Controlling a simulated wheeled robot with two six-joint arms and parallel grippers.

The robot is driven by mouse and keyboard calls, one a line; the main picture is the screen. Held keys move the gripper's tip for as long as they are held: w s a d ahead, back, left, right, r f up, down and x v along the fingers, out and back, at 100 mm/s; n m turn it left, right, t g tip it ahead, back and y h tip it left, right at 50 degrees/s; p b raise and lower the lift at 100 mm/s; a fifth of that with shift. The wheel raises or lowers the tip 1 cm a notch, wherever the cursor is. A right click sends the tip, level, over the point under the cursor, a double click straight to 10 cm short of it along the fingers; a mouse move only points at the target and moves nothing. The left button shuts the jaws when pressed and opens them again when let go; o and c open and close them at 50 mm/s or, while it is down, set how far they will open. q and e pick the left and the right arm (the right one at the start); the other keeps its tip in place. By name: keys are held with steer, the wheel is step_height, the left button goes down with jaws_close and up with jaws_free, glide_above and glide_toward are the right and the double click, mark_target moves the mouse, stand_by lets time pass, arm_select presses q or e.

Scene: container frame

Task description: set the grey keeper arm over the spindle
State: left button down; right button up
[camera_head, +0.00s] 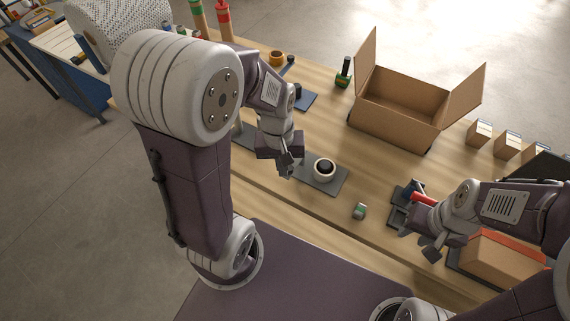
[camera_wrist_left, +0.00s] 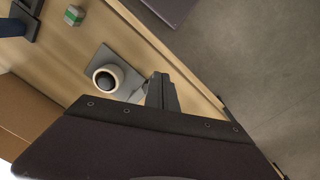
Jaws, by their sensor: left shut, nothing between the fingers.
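My left gripper (camera_head: 287,168) is shut and empty, just left of a cream roll with a dark centre (camera_head: 324,168) on a grey plate (camera_head: 332,185). In the left wrist view its fingers (camera_wrist_left: 162,92) show beside the roll (camera_wrist_left: 107,78) and over the edge of the plate (camera_wrist_left: 98,58). I cannot make out a spindle in the roll's dark centre. A thin dark arm (camera_head: 289,64) lies near a tan ring (camera_head: 277,58) farther back; I cannot tell whether it is the keeper arm. My right gripper (camera_head: 430,240) is at the right, its fingers unclear.
An open cardboard box (camera_head: 400,115) stands behind on the right, with small boxes (camera_head: 507,146) beside it. A red-handled thing (camera_head: 423,200) lies near my right gripper. A blue plate (camera_head: 306,100) lies behind.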

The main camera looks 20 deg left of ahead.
arm_select(q)
steer(key=w+a+r+n+g+h+p, duration=0.1)
steer(key=w+a+r+n+h+p, duration=0.1)
steer(key=w+a+r+n+p, duration=0.2)
steer(key=w+a+n, duration=0.3)
steer(key=a+n, duration=0.2)
steer(key=a, duration=0.1)
steer(key=shift+w+a+n, duration=0.15)
steer(key=shift+w+n, duration=0.15)
steer(key=shift+n, duration=0.1)
steer(key=shift+r, duration=0.1)
steer(key=s+d+f+p, duration=0.1)
steer(key=d+f+p, duration=0.1)
steer(key=d+f, duration=0.4)
steer(key=x, duration=0.3)
steer(key=shift+s+f, duration=0.25)
steer(key=shift+f, duration=0.15)
steer(key=shift+a, duration=0.25)
